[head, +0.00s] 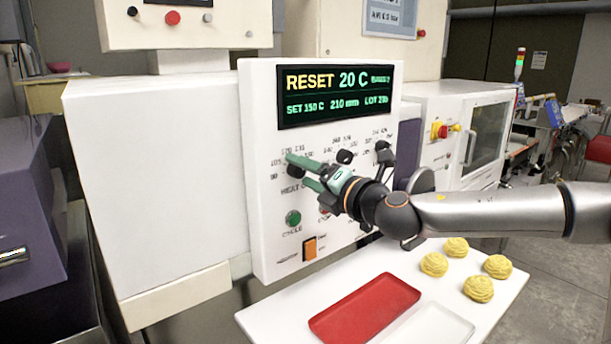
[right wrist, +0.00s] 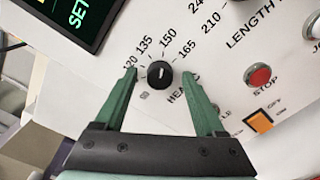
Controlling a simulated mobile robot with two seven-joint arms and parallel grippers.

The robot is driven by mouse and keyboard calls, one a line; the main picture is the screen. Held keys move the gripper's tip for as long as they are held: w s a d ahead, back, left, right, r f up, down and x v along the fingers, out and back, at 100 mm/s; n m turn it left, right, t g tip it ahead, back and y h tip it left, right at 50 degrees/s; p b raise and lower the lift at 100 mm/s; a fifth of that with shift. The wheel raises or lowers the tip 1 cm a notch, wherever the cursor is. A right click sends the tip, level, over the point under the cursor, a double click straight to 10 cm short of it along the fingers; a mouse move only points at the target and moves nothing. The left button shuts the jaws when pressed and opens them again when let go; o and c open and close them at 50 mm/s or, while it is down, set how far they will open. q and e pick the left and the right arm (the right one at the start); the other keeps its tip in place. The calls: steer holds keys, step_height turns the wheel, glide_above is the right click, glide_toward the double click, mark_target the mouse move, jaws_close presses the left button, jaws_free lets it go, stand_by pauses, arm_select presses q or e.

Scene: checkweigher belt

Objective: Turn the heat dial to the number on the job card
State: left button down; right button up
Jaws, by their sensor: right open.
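The heat dial (right wrist: 159,74) is a small black knob with a white mark, on a white control panel (head: 262,215). Numbers 120, 135, 150 and 165 stand around it in the right wrist view. The mark runs nearly upright there, roughly between 135 and 150; I cannot tell exactly. My right gripper (head: 298,170) is open, its green fingers on either side of the dial, with gaps in the right wrist view (right wrist: 159,76). My left gripper is not in view.
The panel display (head: 335,93) reads RESET, 20 C, SET 150 C, 210 mm. Other black knobs (head: 345,157) sit right of the heat dial. A green button (head: 293,217) and an orange switch (head: 309,248) are below. A red tray (head: 365,308) and yellow nests (head: 434,264) lie on the shelf.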

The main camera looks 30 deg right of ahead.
steer(key=shift+c, duration=0.4)
jaws_close()
steer(key=m+b, duration=0.2)
steer(key=b, duration=0.1)
steer(key=shift+f+m, duration=0.15)
steer(key=shift+m, duration=0.15)
steer(key=m+b, duration=0.2)
steer(key=m, duration=0.1)
steer(key=shift+b, duration=0.35)
steer(key=shift+m+b, duration=0.35)
steer(key=shift+m, duration=0.65)
steer(key=shift+b, duration=0.3)
steer(key=shift+m, duration=0.3)
